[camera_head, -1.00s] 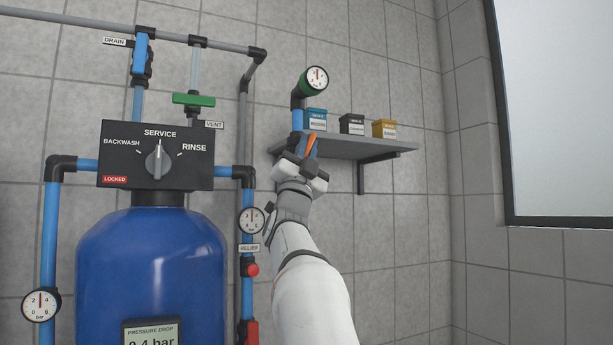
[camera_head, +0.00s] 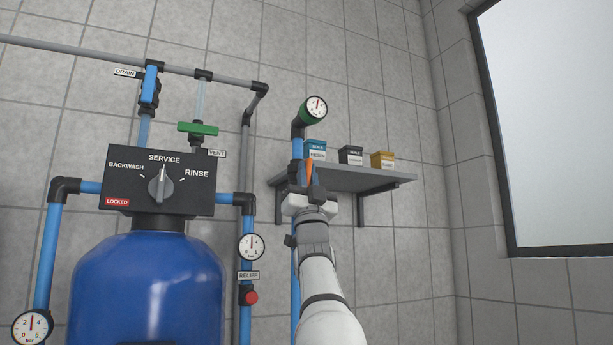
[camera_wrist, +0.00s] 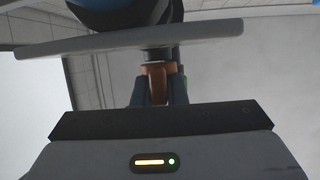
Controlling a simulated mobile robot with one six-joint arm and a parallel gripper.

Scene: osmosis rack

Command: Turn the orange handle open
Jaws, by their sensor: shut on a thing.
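The orange handle (camera_head: 310,174) stands on the blue vertical pipe below the green-rimmed gauge, just left of the shelf. It points roughly upward in the head view. My gripper (camera_head: 306,190) is at the handle from below, and its fingers are shut on it. In the wrist view the handle (camera_wrist: 158,80) shows as an orange-brown piece between the two dark fingers (camera_wrist: 158,92). The valve body behind the handle is mostly hidden by my gripper and the handle.
A grey shelf (camera_head: 375,177) with small blue, black and yellow boxes is close on the right. The gauge (camera_head: 314,109) tops the pipe. The blue tank (camera_head: 148,290), control box (camera_head: 130,195) and further pipes stand left. A window fills the upper right.

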